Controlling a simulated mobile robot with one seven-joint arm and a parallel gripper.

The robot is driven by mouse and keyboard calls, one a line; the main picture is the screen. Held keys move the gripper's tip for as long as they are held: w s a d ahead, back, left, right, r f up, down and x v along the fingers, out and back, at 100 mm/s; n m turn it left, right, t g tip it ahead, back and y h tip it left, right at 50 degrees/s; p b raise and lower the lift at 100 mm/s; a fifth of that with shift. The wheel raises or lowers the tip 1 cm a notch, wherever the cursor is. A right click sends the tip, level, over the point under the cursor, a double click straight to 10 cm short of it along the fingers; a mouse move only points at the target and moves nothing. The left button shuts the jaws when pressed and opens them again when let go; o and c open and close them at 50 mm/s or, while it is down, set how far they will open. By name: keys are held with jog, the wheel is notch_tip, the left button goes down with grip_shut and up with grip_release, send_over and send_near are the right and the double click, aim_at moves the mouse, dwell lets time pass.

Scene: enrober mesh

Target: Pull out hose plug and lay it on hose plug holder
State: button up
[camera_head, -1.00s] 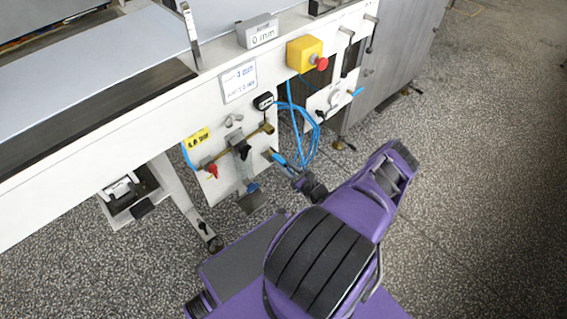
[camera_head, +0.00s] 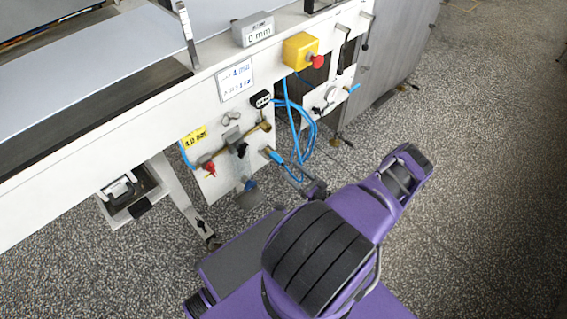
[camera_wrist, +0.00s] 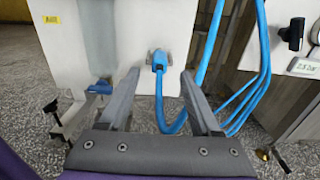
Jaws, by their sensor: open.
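The blue hose plug (camera_wrist: 159,62) sits in a socket on the white panel, with its blue hose (camera_wrist: 160,110) hanging down and looping right. In the head view the plug (camera_head: 273,155) is low on the panel's right side. My gripper (camera_wrist: 160,76) is open, with one finger on each side of the plug and hose in the wrist view. The fingers appear nearer the camera than the plug, and no contact shows. In the head view my gripper (camera_head: 315,189) is small and dark, just below the hose loops. I cannot tell which part is the hose plug holder.
The panel also carries a brass pipe with a red valve handle (camera_head: 208,168) and a grey metal bracket (camera_head: 234,141). A blue handle (camera_wrist: 101,87) is left of my gripper. Loose hose loops (camera_wrist: 245,95) hang close on the right. Speckled floor (camera_head: 440,240) is clear at right.

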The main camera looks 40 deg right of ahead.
jog(key=s, duration=1.1)
jog(key=shift+d, duration=0.45)
jog(key=shift+w, duration=0.1)
